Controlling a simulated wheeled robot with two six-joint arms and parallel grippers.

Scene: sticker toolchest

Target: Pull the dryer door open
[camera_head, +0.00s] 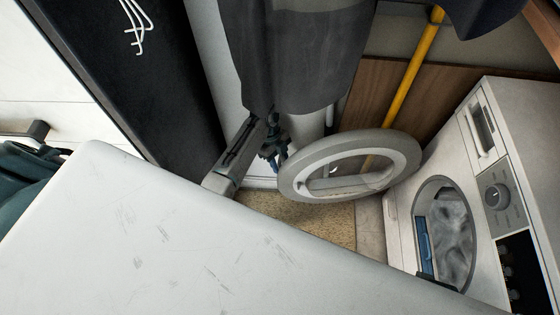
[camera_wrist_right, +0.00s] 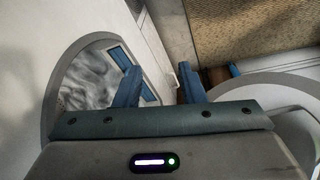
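The dryer (camera_head: 405,205) stands at the right of the head view. Its round door (camera_head: 300,182), a pale ring with a clear window, stands swung well away from the drum opening (camera_head: 455,225). The door also shows at the right of the right wrist view (camera_wrist_right: 260,90), with the drum at the left. My right gripper (camera_wrist_right: 160,80) is open, with its blue fingers apart and nothing seen between them, in front of the dryer between drum and door. My left gripper (camera_head: 276,148) is beside the door's left edge. I cannot tell whether it touches or how far it is open.
A large white surface (camera_head: 160,230) fills the lower left and hides much of the foreground. Dark grey cloth (camera_head: 295,55) hangs above the door. A yellow pole (camera_head: 413,65) stands behind it. Tan carpet (camera_head: 315,218) lies below the door. White hooks (camera_head: 138,25) are at upper left.

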